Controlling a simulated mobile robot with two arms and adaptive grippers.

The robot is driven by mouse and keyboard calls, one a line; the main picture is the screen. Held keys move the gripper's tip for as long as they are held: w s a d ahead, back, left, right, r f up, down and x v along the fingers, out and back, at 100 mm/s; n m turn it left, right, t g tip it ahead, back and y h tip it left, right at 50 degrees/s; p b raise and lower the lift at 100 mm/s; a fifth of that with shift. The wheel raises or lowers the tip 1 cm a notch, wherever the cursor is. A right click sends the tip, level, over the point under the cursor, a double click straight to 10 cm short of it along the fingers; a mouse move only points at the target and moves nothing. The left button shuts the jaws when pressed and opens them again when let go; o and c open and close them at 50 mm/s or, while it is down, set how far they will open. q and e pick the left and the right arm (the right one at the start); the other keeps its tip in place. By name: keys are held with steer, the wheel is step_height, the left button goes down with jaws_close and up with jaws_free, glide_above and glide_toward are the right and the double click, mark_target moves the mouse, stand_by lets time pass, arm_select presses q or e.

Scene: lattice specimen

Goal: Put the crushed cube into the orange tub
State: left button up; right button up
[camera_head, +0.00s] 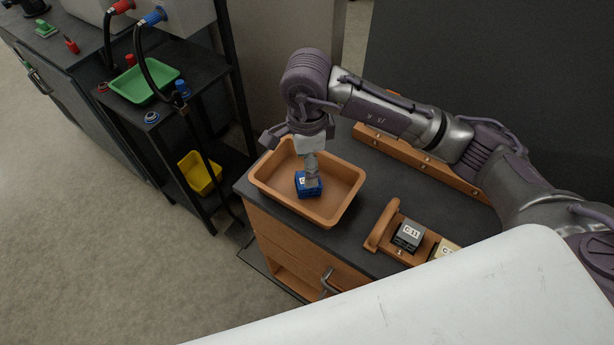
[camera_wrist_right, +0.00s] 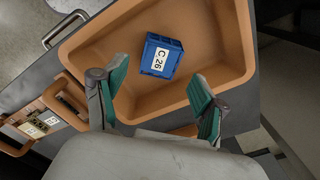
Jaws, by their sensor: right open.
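A blue lattice cube (camera_head: 308,188) with a white label lies in the orange tub (camera_head: 350,181). In the right wrist view the blue cube (camera_wrist_right: 168,52) reads "C 26" and rests on the floor of the orange tub (camera_wrist_right: 100,32), apart from its walls. I cannot clearly tell how crushed it is. My right gripper (camera_head: 311,172) points down over the cube inside the tub's outline. In the right wrist view its fingers (camera_wrist_right: 159,74) are spread, with nothing between the pads. My left gripper is not in view.
A wooden holder (camera_head: 384,226) with a dark cube (camera_head: 408,235) and a pale cube (camera_head: 445,249) stands right of the tub. A wooden rack (camera_head: 428,165) lies behind. At left, a dark shelf carries a green tray (camera_head: 145,84) and a yellow bin (camera_head: 199,174).

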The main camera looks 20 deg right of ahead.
step_height(320, 180, up, 6)
steer(key=b, duration=0.1)
steer(key=shift+r, duration=0.15)
stand_by(0.4)
